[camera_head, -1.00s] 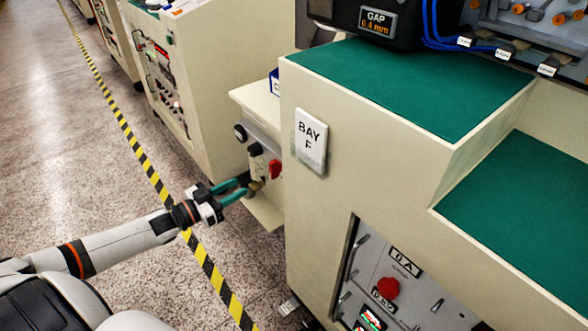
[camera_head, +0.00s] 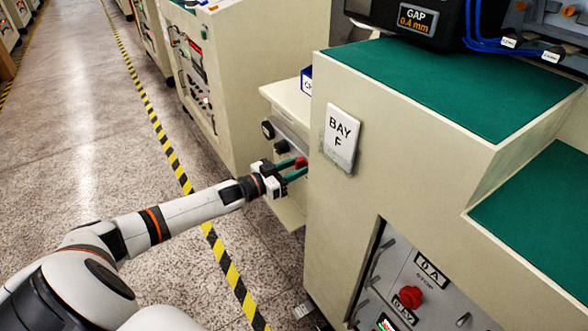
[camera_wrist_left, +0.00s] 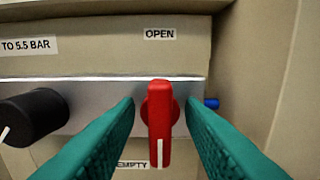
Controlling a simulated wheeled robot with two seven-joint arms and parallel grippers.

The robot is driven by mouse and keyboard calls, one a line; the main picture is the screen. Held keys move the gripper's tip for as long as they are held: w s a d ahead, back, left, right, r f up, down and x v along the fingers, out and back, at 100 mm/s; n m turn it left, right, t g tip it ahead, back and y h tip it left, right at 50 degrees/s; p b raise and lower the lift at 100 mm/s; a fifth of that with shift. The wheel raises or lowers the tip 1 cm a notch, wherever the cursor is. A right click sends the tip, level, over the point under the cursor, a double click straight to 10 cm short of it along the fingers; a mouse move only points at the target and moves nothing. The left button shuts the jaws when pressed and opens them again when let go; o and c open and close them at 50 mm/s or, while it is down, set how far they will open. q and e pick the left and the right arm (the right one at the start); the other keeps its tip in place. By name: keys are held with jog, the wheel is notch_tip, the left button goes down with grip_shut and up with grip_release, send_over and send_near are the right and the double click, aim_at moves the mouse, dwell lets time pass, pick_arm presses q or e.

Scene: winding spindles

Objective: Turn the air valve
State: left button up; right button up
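The air valve is a red lever handle (camera_wrist_left: 159,125) on a panel, and it shows in the head view as a small red piece (camera_head: 300,163). It stands upright, with its white mark at the lower end, toward the label "EMPTY" (camera_wrist_left: 132,165). A label "OPEN" (camera_wrist_left: 160,34) is above it. My left gripper (camera_head: 297,170) is at the panel. In the left wrist view its two green fingers (camera_wrist_left: 160,110) are on either side of the handle, with a gap on both sides. My right gripper is not in view.
A black knob (camera_wrist_left: 32,117) is left of the valve and a blue fitting (camera_wrist_left: 211,103) is right of it. The cabinet with the "BAY F" sign (camera_head: 341,137) stands close to the right of my gripper. Open floor (camera_head: 90,130) lies left.

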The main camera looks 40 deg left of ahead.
pick_arm(q)
jog(key=shift+c, duration=0.3)
grip_shut()
